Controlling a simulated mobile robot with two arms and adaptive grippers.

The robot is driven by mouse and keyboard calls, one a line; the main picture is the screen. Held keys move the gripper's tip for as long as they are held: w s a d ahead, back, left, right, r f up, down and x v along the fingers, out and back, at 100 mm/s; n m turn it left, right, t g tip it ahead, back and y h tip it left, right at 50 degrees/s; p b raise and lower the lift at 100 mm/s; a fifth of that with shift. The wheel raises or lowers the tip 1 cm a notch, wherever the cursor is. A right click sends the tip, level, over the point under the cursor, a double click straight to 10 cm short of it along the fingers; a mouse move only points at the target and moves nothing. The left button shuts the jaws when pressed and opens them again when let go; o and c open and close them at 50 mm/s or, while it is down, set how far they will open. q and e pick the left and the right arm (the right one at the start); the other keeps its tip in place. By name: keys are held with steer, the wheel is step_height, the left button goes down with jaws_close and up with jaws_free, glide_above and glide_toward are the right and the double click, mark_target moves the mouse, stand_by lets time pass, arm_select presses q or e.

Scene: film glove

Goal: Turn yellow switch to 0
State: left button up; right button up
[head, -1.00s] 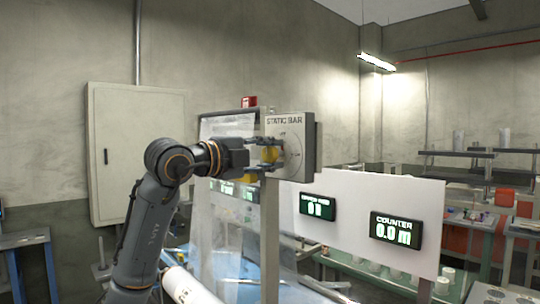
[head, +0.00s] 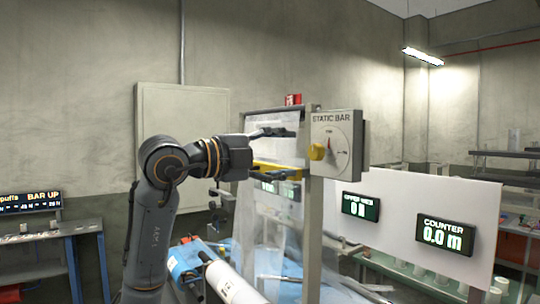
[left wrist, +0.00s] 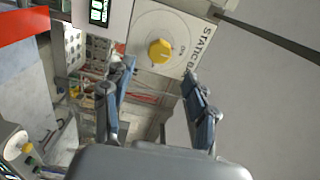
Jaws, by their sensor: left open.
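The yellow switch (head: 317,152) is a round knob on the face of the grey STATIC BAR box (head: 345,168). A red pointer or mark shows near the top of its dial; the small dial labels are too small to read surely. In the left wrist view the yellow switch (left wrist: 160,51) sits just beyond the fingertips, with a dark mark on it. My left gripper (head: 294,152) is open and empty, left of the switch and apart from it. It also shows in the left wrist view (left wrist: 158,78), its blue-grey fingers spread. My right gripper is not in view.
The box sits on a grey post beside a clear sheet. A white panel with a COUNTER display (head: 445,235) reading 0.0 m stands to the right. A white roll (head: 233,284) lies below the arm. A wall cabinet (head: 180,150) is behind it.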

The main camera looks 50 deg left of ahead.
arm_select(q)
steer(key=shift+s+a, duration=0.1)
steer(key=shift+s, duration=1.45)
